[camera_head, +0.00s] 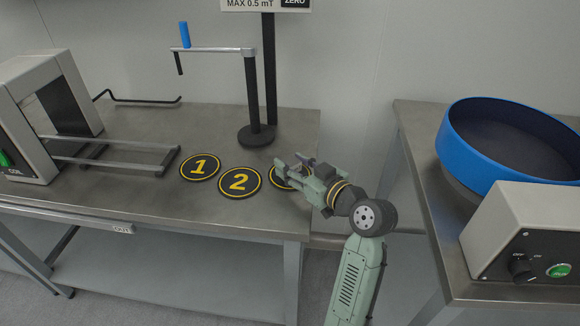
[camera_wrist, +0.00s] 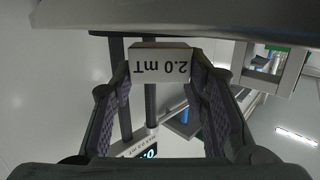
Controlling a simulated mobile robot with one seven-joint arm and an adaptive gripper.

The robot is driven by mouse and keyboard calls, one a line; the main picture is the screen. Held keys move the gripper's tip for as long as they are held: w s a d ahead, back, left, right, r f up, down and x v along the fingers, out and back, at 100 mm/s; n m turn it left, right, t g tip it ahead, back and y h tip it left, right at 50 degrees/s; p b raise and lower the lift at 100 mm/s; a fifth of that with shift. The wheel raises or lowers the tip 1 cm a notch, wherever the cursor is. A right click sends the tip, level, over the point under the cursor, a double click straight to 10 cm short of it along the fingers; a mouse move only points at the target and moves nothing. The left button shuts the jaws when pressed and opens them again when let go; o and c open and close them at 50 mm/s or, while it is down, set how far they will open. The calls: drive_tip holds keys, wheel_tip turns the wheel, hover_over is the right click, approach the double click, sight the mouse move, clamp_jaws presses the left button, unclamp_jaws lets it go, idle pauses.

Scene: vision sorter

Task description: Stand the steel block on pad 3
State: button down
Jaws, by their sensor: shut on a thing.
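My gripper (camera_head: 292,163) reaches in from the right over the far right end of the steel table. In the wrist view, its two fingers (camera_wrist: 160,82) are shut on the steel block (camera_wrist: 160,66), a pale block whose face reads "2.0 mT" upside down. In the head view the block cannot be made out clearly at the fingers. Pad 3 (camera_head: 282,181), a black disc with a yellow ring, lies beneath the gripper and is mostly hidden by it. Whether the block touches the pad cannot be told.
Pad 1 (camera_head: 200,167) and pad 2 (camera_head: 240,182) lie bare to the left. A black post (camera_head: 252,100) with a crank stands behind the pads. A grey coil machine (camera_head: 45,110) with rails is at left. A blue bowl (camera_head: 470,155) and control box (camera_head: 525,235) occupy the right table.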

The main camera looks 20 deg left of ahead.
drive_tip(key=shift+a+f, duration=0.1)
drive_tip(key=shift+f, duration=0.4)
drive_tip(key=shift+r, duration=0.1)
drive_tip(key=c, duration=0.9)
unclamp_jaws()
drive_tip(key=shift+c, duration=0.2)
